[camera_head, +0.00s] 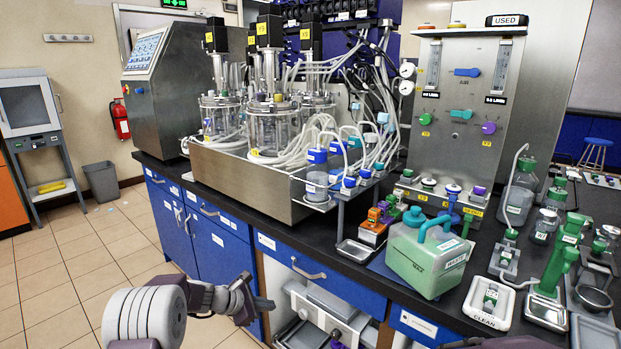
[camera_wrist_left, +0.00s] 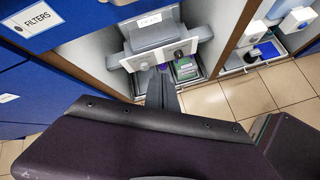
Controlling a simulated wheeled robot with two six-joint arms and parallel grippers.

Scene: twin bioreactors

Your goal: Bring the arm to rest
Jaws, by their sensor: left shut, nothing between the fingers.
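My left arm comes in at the lower left of the head view. Its gripper (camera_head: 266,305) hangs in front of the blue cabinets, below the bench top and apart from it. The fingers are together with nothing between them. In the left wrist view the closed fingers (camera_wrist_left: 162,88) point toward an open cabinet bay with a grey device (camera_wrist_left: 165,45) inside. I cannot tell how far apart they are. Only a dark sliver shows at the bottom edge right of centre in the head view; no right gripper can be made out.
The black bench (camera_head: 330,262) carries the bioreactors (camera_head: 270,125), a green waste container (camera_head: 428,258), a white tray (camera_head: 489,302) marked clean and several bottles. Blue cabinets (camera_head: 215,245) line its front. Tiled floor (camera_head: 90,260) at left is free, with a grey bin (camera_head: 101,181) by the wall.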

